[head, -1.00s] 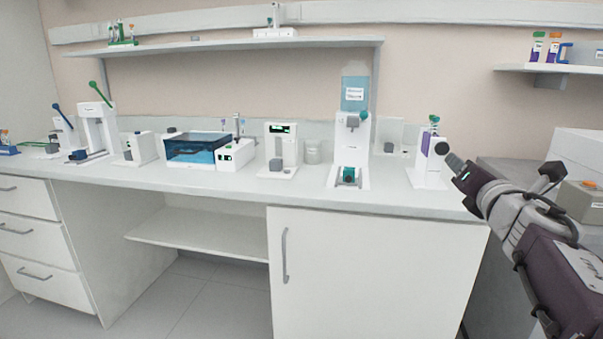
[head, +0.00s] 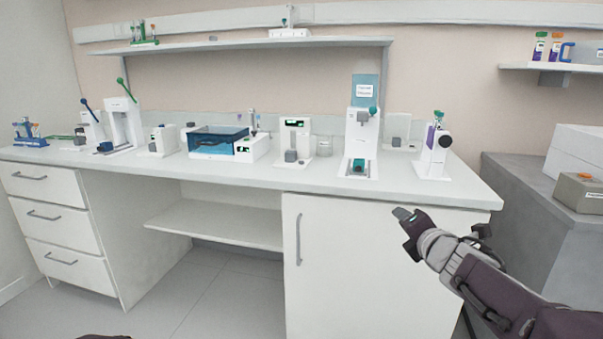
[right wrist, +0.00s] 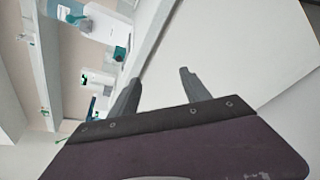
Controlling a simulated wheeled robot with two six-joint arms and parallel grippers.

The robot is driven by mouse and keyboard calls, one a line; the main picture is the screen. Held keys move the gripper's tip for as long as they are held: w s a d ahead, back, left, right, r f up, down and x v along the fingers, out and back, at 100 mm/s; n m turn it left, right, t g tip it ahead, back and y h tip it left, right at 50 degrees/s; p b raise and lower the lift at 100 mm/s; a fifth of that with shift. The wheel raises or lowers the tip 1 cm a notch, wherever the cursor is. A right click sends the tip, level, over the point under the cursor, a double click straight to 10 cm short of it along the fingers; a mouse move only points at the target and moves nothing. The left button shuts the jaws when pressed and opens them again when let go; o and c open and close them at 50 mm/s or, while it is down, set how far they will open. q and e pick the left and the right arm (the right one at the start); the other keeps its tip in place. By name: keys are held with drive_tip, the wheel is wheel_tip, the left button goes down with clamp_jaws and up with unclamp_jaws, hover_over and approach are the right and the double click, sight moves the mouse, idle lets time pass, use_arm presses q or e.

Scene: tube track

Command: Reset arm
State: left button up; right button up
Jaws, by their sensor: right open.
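My right gripper (head: 402,214) is in front of the white cabinet door, below the front edge of the bench (head: 300,184). Its arm comes in from the lower right of the head view. In the right wrist view its two fingers (right wrist: 158,84) are spread apart with nothing between them. My left gripper is not in view; only a small dark part of me shows at the bottom left of the head view.
The bench holds a blue-lidded bath (head: 218,141), a dispenser with a blue tank (head: 364,90) and a white stand with a black knob (head: 434,155). Floor (head: 215,300) shows clear at the lower left.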

drive_tip(key=s+a+f+m+g, duration=0.2)
drive_tip(key=s+f+m+g, duration=0.3)
drive_tip(key=f, duration=0.7)
drive_tip(key=s+a+f+m+g, duration=0.25)
drive_tip(key=s+f+m, duration=0.45)
drive_tip(key=f, duration=0.4)
drive_tip(key=s+a+f+m+g, duration=0.2)
drive_tip(key=s+f+m+g, duration=0.55)
drive_tip(key=s+m, duration=0.6)
wheel_tip(320, 180, up, 34)
drive_tip(key=t+p, duration=0.1)
drive_tip(key=p, duration=3.4)
drive_tip(key=shift+s+r+y, duration=0.25)
drive_tip(key=shift+y, duration=0.15)
drive_tip(key=shift+o, duration=0.2)
